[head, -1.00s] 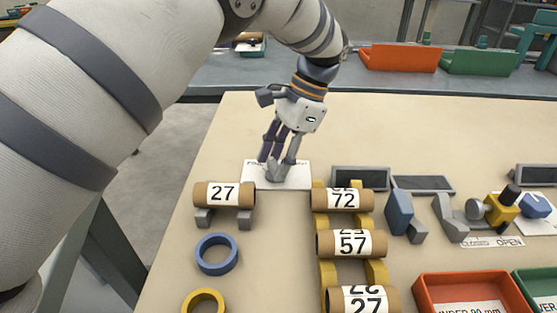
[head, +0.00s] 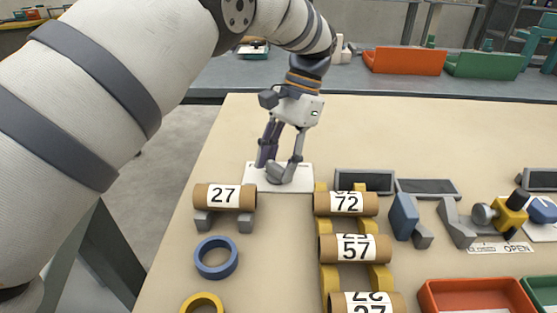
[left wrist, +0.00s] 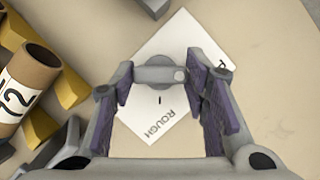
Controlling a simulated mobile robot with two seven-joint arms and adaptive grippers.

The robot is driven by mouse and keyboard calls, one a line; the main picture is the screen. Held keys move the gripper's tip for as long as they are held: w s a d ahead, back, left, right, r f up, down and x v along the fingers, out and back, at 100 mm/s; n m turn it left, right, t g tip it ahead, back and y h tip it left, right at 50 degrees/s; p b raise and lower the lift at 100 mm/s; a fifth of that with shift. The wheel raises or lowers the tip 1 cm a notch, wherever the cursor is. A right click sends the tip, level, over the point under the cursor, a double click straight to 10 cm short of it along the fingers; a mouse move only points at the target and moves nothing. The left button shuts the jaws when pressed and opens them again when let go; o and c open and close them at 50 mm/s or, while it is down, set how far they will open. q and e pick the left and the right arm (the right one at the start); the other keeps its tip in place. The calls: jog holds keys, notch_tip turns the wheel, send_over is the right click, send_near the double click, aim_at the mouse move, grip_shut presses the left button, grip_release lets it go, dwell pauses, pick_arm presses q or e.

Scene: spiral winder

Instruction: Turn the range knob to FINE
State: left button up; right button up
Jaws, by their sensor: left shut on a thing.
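The range knob is a grey bar on a round base (left wrist: 158,75), fixed on a white plate (left wrist: 150,122). It also shows in the head view (head: 279,174) at the back left of the table. The word ROUGH and a short dark mark are readable on the plate; another word at its far corner is mostly hidden. My left gripper (head: 279,165) reaches down from above and is shut on the range knob. In the left wrist view its purple-padded fingers (left wrist: 160,92) stand at either end of the bar. My right gripper is not in view.
A cardboard tube marked 27 (head: 224,196) rests on grey supports just in front of the plate. More tubes (head: 345,203) lie on a yellow rack to the right. A blue ring (head: 216,258) lies in front. The table behind the plate is clear.

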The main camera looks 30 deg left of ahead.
pick_arm(q)
jog(key=shift+f, duration=0.1)
jog(key=o, duration=1.1)
jog(key=shift+o, duration=0.2)
jog(key=v, duration=0.6)
jog(key=shift+w, duration=0.15)
jog(key=shift+v, duration=0.8)
